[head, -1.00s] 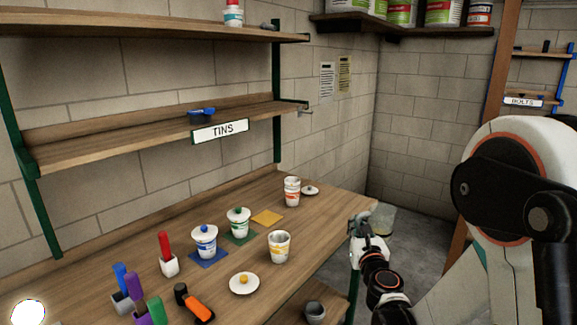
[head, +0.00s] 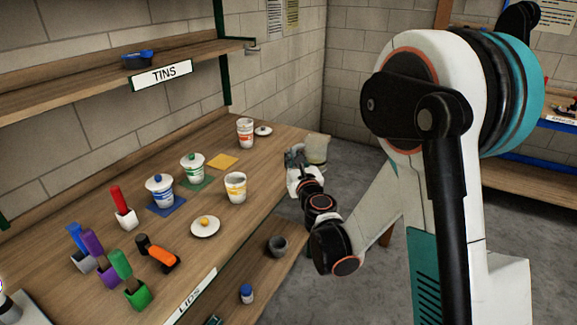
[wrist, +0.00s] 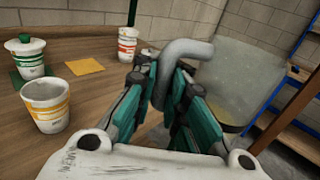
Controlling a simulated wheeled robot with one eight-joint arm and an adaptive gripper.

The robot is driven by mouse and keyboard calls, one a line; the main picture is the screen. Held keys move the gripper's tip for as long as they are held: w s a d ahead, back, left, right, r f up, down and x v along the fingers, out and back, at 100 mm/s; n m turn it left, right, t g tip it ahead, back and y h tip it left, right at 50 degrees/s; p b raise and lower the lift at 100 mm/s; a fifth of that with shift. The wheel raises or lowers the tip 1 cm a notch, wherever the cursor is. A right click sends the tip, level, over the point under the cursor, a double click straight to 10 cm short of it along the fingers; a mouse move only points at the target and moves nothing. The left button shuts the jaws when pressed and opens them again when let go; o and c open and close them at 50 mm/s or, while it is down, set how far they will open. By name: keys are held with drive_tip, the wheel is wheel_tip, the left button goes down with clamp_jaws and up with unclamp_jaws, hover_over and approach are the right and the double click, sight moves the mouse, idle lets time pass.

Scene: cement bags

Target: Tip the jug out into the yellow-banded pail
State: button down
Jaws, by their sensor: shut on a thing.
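The yellow-banded pail (head: 235,187) stands open and upright on the bench; it also shows in the wrist view (wrist: 46,107). Its white lid with a yellow knob (head: 205,226) lies on the bench in front of it. The jug (head: 317,150) is pale and translucent, with a grey handle (wrist: 180,60). My gripper (head: 297,160) is shut on the handle, right of the pail near the bench's right edge. In the wrist view the jug (wrist: 240,80) looks about upright, with a yellowish layer low inside. Its base is partly hidden by my fingers.
A green-banded pail (head: 193,168) and blue-banded pail (head: 159,190) wear lids on coloured mats. A bare yellow mat (head: 222,161) lies between. Brushes and an orange-handled tool (head: 160,256) occupy the front left.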

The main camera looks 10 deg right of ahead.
drive_tip(key=a+r+m+g+y+p, duration=0.1)
drive_tip(key=a+m+y+p, duration=0.2)
drive_tip(key=a, duration=2.6)
drive_tip(key=y+p, duration=0.2)
drive_tip(key=p, duration=0.1)
drive_tip(key=shift+w+a+y, duration=0.3)
drive_tip(key=shift+w, duration=0.05)
drive_tip(key=shift+f, duration=0.1)
drive_tip(key=shift+w+d+f+m+b, duration=0.15)
drive_tip(key=shift+f+m+b, duration=0.15)
drive_tip(key=shift+m+b, duration=0.25)
drive_tip(key=shift+d+f+m+b, duration=0.15)
drive_tip(key=shift+f+m+b, duration=0.15)
drive_tip(key=shift+m, duration=0.35)
drive_tip(key=shift+r, duration=0.1)
